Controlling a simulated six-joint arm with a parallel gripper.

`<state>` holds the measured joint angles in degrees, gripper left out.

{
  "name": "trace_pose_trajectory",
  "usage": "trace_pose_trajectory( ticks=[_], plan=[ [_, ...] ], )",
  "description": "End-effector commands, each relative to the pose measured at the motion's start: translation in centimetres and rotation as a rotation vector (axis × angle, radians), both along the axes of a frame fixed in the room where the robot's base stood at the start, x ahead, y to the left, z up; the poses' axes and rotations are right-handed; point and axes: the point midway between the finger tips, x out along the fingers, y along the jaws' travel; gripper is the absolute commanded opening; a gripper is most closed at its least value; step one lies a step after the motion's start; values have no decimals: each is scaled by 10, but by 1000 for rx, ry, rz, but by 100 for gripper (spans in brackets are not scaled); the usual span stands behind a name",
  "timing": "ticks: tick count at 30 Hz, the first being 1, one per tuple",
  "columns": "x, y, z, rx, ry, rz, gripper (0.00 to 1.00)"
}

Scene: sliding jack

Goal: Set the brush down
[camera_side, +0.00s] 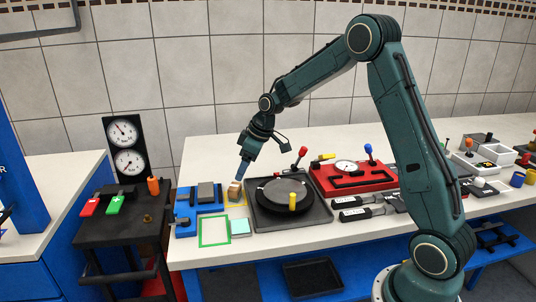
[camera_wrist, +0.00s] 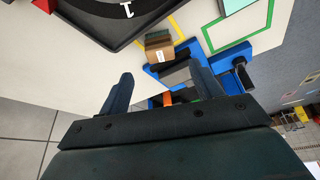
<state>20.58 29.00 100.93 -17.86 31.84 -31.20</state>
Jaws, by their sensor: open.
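The brush (camera_side: 234,191) is a small tan block with dark bristles. It rests on the white bench at the yellow outline (camera_side: 245,197), between the blue jack fixture (camera_side: 184,212) and the dark turntable tray. In the wrist view the brush (camera_wrist: 161,53) lies just beyond my fingertips, its bristles pointing away from me. My gripper (camera_side: 241,178) points down close above the brush. In the wrist view my gripper (camera_wrist: 163,68) has its two fingers wide apart with nothing between them. I cannot tell the exact height gap between fingertips and brush.
A green outline (camera_side: 201,233) with a pale teal square (camera_side: 240,227) lies in front. The dark tray (camera_side: 262,224) with a round plate and yellow knob stands right. The blue fixture (camera_wrist: 232,54) stands close beside the brush.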

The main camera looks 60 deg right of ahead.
Motion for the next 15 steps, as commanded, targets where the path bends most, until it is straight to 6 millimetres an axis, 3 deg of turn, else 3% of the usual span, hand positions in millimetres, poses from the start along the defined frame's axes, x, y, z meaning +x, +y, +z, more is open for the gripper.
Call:
trace_pose_trajectory(
  ticks=[6, 15],
  plan=[
    [-7, -3, 20, 0, -1, -1, 65],
    [-9, -4, 24, 0, 1, -1, 65]
  ],
)
